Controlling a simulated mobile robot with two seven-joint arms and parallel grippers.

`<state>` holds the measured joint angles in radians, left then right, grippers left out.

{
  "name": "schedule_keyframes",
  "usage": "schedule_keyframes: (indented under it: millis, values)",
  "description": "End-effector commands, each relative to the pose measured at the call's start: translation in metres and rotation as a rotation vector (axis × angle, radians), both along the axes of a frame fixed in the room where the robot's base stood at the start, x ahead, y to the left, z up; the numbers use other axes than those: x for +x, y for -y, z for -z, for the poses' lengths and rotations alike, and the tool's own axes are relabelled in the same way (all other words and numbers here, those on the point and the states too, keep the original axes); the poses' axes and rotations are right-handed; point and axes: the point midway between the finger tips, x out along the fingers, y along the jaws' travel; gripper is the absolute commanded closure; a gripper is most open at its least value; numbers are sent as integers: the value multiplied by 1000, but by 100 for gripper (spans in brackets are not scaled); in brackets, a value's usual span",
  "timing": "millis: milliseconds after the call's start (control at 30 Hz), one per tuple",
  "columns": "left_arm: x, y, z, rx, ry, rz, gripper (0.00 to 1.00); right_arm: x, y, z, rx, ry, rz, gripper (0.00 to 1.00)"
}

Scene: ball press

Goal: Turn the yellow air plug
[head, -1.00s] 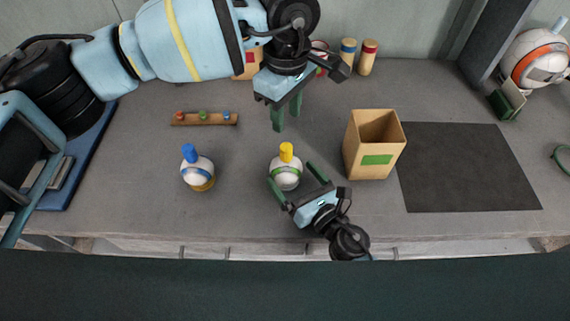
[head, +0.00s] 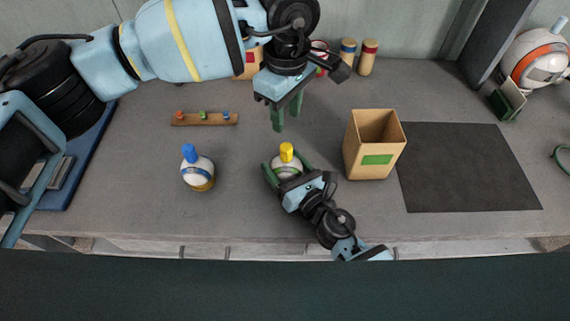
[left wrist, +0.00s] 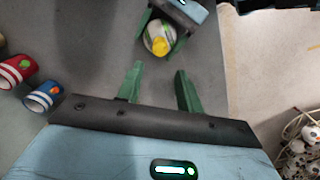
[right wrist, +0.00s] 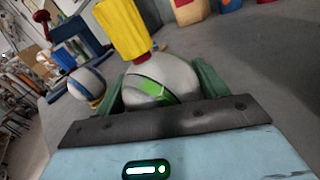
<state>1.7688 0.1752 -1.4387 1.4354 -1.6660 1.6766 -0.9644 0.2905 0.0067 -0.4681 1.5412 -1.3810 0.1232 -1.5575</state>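The yellow air plug (head: 286,149) stands upright on a white ball with a green band (head: 289,173). It also shows in the right wrist view (right wrist: 124,30) and the left wrist view (left wrist: 159,45). My right gripper (head: 285,161) is around the ball below the plug, one finger on each side. Its fingers look wide apart; I cannot tell whether they touch the ball. My left gripper (head: 287,116) is above the table, behind the plug and apart from it. Its fingers (left wrist: 158,75) are open with nothing between them.
A second ball with a blue plug (head: 197,171) stands to the left. An open tan box (head: 362,155) with a green label is to the right, beside a dark mat (head: 465,170). A wooden strip with coloured pegs (head: 190,122) lies behind. Striped cylinders (head: 347,58) stand at the back.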

Motion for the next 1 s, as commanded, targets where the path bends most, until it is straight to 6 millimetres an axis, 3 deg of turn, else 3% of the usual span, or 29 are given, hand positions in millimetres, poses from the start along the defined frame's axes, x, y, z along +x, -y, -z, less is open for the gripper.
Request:
schedule_keyframes:
  millis: [100,133,200,367,1000]
  values:
    - [0,0,0,0,0,0,64,0,0,0,0,0,0,52]
    - [0,0,0,0,0,0,64,0,0,0,0,0,0,52]
    - [0,0,0,0,0,-2,54,0,0,0,0,0,0,52]
    - [0,0,0,-9,-5,-73,54,0,0,0,0,0,0,52]
    - [0,-6,-1,-85,-116,-1074,54,0,0,0,0,0,0,52]
